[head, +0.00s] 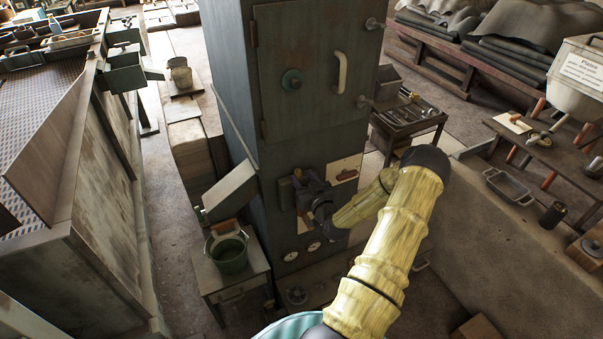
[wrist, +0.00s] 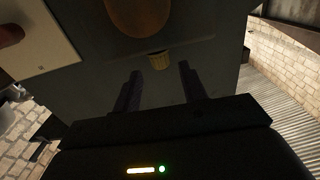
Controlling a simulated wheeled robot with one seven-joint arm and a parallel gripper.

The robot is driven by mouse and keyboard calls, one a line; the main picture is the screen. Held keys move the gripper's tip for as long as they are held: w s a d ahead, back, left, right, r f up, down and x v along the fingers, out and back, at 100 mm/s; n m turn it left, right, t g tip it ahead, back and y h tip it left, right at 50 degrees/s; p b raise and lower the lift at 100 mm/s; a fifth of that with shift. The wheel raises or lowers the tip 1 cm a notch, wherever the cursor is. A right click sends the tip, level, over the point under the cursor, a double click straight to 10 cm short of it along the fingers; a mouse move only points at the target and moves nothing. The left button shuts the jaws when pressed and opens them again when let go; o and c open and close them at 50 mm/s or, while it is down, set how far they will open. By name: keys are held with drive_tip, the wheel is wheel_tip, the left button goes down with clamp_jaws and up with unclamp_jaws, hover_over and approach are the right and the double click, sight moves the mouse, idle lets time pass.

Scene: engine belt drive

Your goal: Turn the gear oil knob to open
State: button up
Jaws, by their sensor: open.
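A tall dark cabinet (head: 235,60) stands in the middle of the head view. My gripper (head: 304,186) is at its lower front, left of a cream plate (head: 346,170) with a red-brown handle. In the wrist view my gripper (wrist: 159,80) is open, its two dark fingers apart with nothing between them. A small ribbed yellowish knob (wrist: 160,60) shows just beyond the fingertips, below a larger brown rounded part (wrist: 138,14). No label is readable, so I cannot tell for sure which is the gear oil knob. My gripper hides part of the panel in the head view.
Small round gauges (head: 314,246) sit below my gripper. A green bucket (head: 229,253) stands on a small table to the left. A tool cart (head: 409,115) stands behind, to the right.

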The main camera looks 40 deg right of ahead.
sight(298, 173)
drive_tip(key=shift+x, duration=1)
drive_tip(key=shift+a, duration=0.1)
clamp_jaws()
